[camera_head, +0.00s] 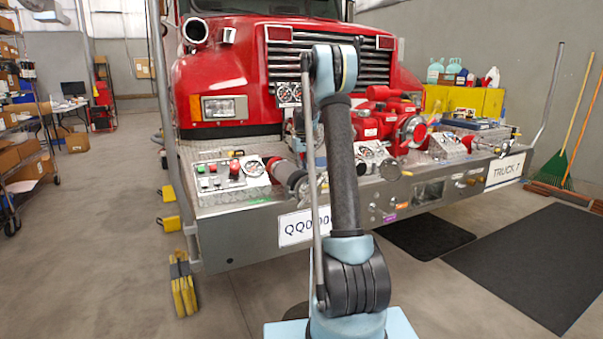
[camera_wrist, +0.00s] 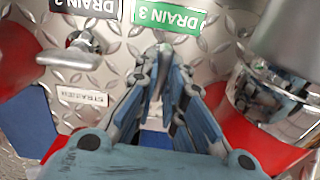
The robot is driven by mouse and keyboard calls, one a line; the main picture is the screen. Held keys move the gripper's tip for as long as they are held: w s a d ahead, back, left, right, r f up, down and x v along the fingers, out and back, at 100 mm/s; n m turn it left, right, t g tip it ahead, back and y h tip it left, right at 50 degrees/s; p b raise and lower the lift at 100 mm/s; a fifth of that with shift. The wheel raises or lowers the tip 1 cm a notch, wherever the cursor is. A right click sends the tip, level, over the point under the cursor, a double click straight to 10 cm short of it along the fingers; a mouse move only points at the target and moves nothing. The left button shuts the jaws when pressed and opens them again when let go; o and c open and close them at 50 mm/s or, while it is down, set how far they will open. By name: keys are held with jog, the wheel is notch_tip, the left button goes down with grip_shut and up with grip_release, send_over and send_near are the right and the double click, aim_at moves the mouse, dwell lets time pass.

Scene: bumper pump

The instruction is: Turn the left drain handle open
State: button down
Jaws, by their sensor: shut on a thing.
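In the wrist view, my gripper (camera_wrist: 163,76) is shut on a metal drain handle (camera_wrist: 162,56) just below the green DRAIN 3 label (camera_wrist: 168,17). The fingers hide most of this handle, which points toward the camera side of the picture. To its left, a second silver drain handle (camera_wrist: 68,55) under the black DRAIN 2 label (camera_wrist: 88,5) points left and is untouched. In the head view my own arm hides the gripper and both handles.
A STRAINER label (camera_wrist: 82,96) is on the diamond plate. A large chrome fitting (camera_wrist: 280,100) with red parts stands close on the right of the fingers. In the head view, the red truck's bumper (camera_head: 240,235) carries a control panel (camera_head: 226,176) and red pump parts (camera_head: 385,122).

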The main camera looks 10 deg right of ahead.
jog(key=shift+n, duration=0.4)
jog(key=c, duration=1.7)
grip_release()
jog(key=shift+r, duration=0.15)
notch_tip(320, 180, up, 12)
jog(key=shift+w+f, duration=0.1)
jog(key=shift+f, duration=0.05)
